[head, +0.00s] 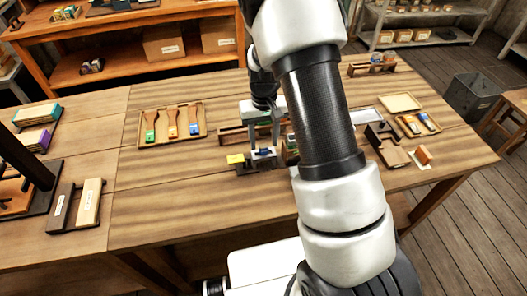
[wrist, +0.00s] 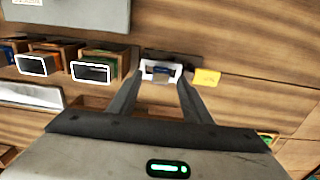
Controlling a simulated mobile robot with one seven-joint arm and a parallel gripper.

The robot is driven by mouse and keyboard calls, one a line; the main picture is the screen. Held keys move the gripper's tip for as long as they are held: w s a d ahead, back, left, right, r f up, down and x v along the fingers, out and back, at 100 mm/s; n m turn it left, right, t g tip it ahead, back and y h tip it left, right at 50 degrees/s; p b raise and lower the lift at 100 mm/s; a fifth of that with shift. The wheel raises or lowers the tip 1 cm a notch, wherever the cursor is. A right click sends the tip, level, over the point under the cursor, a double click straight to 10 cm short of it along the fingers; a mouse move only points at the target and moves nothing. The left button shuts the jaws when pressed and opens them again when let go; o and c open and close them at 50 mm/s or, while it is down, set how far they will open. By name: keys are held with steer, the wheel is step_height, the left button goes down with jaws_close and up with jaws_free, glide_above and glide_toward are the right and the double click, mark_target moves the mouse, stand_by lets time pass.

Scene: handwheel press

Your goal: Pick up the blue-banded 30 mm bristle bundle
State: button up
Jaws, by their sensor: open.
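My gripper (head: 264,152) is open and points down over the middle of the table. In the wrist view its two fingertips (wrist: 161,72) stand on either side of a small blue-banded piece (wrist: 162,70), which looks like the bristle bundle. The blue also shows low between the fingers in the head view (head: 265,151). I cannot tell whether either finger touches it. It sits at a small dark holder (head: 262,165) beside a yellow card (head: 235,158). The bundle's lower part is hidden, and its size cannot be read.
In the wrist view, wooden bins with pale-framed fronts (wrist: 90,72) stand left of the fingers. A tray of brushes (head: 171,124) lies to the left in the head view. Bare tabletop lies in front.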

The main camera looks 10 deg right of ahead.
steer(key=shift+f, duration=0.8)
jaws_close()
